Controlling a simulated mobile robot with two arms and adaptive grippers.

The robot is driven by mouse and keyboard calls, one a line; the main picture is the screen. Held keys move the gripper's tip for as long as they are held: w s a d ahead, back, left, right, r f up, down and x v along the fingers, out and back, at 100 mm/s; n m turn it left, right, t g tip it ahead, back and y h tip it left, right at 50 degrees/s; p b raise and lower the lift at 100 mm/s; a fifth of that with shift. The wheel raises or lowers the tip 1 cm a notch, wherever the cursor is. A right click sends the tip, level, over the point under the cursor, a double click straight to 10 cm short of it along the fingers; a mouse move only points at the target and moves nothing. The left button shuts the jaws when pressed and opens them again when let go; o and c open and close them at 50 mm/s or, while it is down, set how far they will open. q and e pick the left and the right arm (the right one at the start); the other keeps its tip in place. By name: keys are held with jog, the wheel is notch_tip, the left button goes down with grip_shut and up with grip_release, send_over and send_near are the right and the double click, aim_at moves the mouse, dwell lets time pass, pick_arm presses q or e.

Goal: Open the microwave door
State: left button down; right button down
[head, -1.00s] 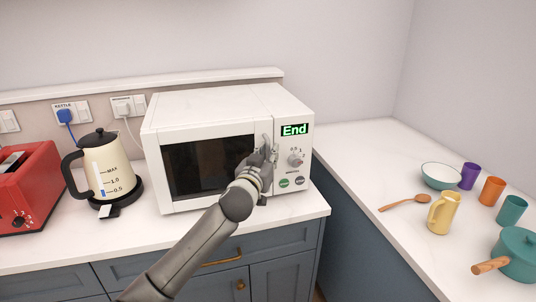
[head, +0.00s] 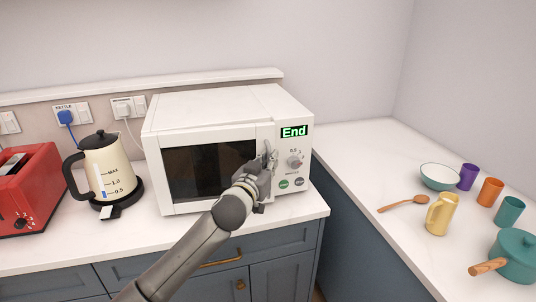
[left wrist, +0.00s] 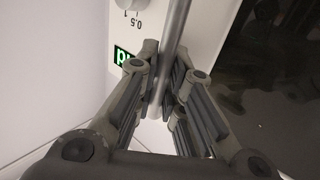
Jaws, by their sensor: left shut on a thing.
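The white microwave (head: 205,108) stands on the counter, its display reading "End". Its dark-windowed door (head: 208,170) looks closed or nearly so; I cannot make out a clear gap. My left gripper (head: 265,166) is at the door's right side, shut on the upright metal handle (head: 269,148). In the left wrist view the handle (left wrist: 174,38) runs between the fingers of the left gripper (left wrist: 160,98). The control panel shows upside down on one side and the dark window on the other. My arm hides the door's lower right corner. My right gripper is not in view.
A cream kettle (head: 107,170) and a red toaster (head: 32,185) stand left of the microwave. The right counter holds a bowl (head: 440,178), a wooden spoon (head: 404,203), a yellow jug (head: 441,215), several cups and a teal pot (head: 517,258). Counter in front of the door is narrow.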

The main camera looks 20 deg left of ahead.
pick_arm(q)
jog(key=s+d+m+g+h+p, duration=0.3)
jog(key=s+m+h+p, duration=0.55)
jog(key=s, duration=1.25)
jog(key=s+a+m+g+h, duration=0.3)
jog(key=s+a+g, duration=0.3)
jog(key=s, duration=0.3)
jog(key=s+a+m+g+h+p, duration=0.1)
jog(key=s+a+m+g+h, duration=0.3)
jog(key=s+a+g, duration=0.3)
jog(key=shift+s+a+h, duration=0.65)
jog(key=shift+s+a, duration=0.35)
jog(key=shift+s, duration=0.6)
jog(key=shift+m, duration=0.25)
jog(key=c, duration=1.8)
grip_release()
